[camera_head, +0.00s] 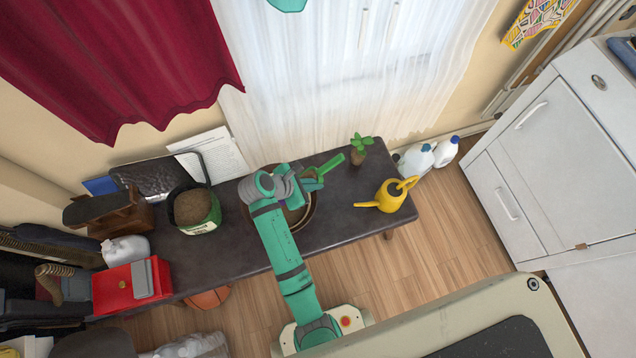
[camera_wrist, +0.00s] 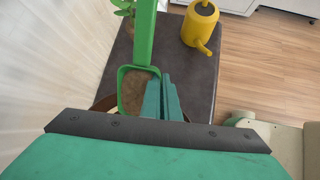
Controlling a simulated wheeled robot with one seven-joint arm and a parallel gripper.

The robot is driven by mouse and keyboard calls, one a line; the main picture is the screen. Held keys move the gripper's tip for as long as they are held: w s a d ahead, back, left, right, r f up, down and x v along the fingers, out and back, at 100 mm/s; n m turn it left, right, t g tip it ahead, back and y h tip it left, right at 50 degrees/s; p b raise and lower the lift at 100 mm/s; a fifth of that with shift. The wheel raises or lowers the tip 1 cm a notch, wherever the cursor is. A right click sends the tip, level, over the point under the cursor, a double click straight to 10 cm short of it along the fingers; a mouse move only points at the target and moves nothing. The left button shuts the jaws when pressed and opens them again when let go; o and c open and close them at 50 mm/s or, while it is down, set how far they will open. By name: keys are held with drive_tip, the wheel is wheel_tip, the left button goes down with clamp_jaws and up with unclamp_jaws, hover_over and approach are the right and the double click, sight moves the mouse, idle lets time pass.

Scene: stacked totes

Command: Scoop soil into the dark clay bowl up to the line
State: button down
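The dark brown bowl (camera_head: 312,211) stands on the dark bench, largely hidden under my arm; brown soil-like material shows inside, and no line is visible. My gripper (camera_head: 307,182) is over the bowl; in the wrist view its teal fingers (camera_wrist: 166,95) are close together. A green scoop (camera_head: 331,164) lies at the fingers, its handle reaching past the bowl's rim. In the wrist view the scoop (camera_wrist: 143,35) is just left of the fingers, with brown inside its outline. Whether the fingers touch it is unclear. An open green-and-white container of soil (camera_head: 192,206) stands left of the bowl.
A small potted plant (camera_head: 359,151) and a yellow watering can (camera_head: 389,195) stand right of the bowl. A red box (camera_head: 131,287), a white jug (camera_head: 125,250) and a wooden caddy (camera_head: 113,213) crowd the left. The bench front between container and bowl is clear.

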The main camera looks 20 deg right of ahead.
drive_tip(key=shift+a+r+h, duration=0.4)
drive_tip(key=shift+a+h, duration=0.05)
drive_tip(key=shift+h, duration=0.5)
drive_tip(key=shift+a+r+h, duration=0.35)
drive_tip(key=shift+a+h, duration=0.05)
drive_tip(key=shift+h, duration=0.55)
drive_tip(key=shift+s, duration=0.1)
drive_tip(key=shift+a, duration=0.1)
idle(0.4)
drive_tip(key=shift+a+r+h, duration=0.15)
drive_tip(key=shift+a+h, duration=0.05)
drive_tip(key=shift+h, duration=0.3)
idle(0.8)
